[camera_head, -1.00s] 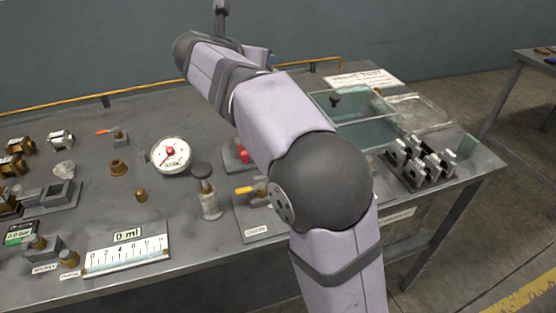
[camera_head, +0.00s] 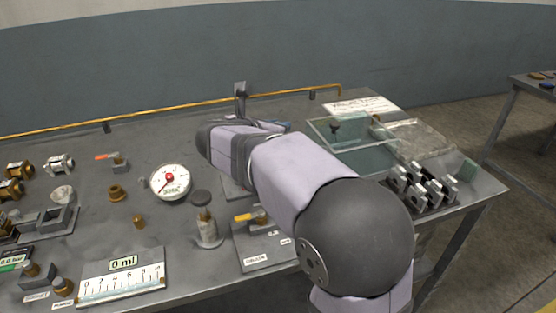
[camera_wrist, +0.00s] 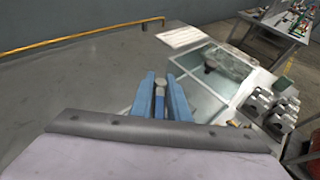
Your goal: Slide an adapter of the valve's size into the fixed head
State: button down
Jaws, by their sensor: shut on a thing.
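My gripper (camera_wrist: 160,100) has two blue fingers shut on a small grey cylindrical piece (camera_wrist: 160,87) with a rounded top; I cannot tell whether it is an adapter. In the head view the fingers are mostly hidden behind my arm. Two loose brass fittings, a wider one (camera_head: 116,193) and a smaller one (camera_head: 139,222), stand on the bench left of the gauge. A valve with a yellow lever (camera_head: 249,216) is on a labelled plate beside my arm. A valve with an orange-red lever (camera_head: 115,159) stands at the back left. I cannot tell which part is the fixed head.
A round gauge (camera_head: 170,182), a capped metal post (camera_head: 206,228) and a 0 ml scale (camera_head: 122,280) stand on the bench. A glass-walled tank (camera_head: 372,160) and a rack of grey blocks (camera_head: 422,192) are to the right.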

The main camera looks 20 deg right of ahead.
jog(key=shift+f+b, duration=0.8)
jog(key=shift+f, duration=2.9)
jog(key=shift+f, duration=0.2)
jog(key=c, duration=1.7)
grip_release()
jog(key=shift+c, duration=0.2)
jog(key=shift+o, duration=0.3)
jog(key=shift+r, duration=0.2)
jog(key=v, duration=1.2)
jog(key=shift+p, duration=0.35)
jog(key=shift+f, duration=0.1)
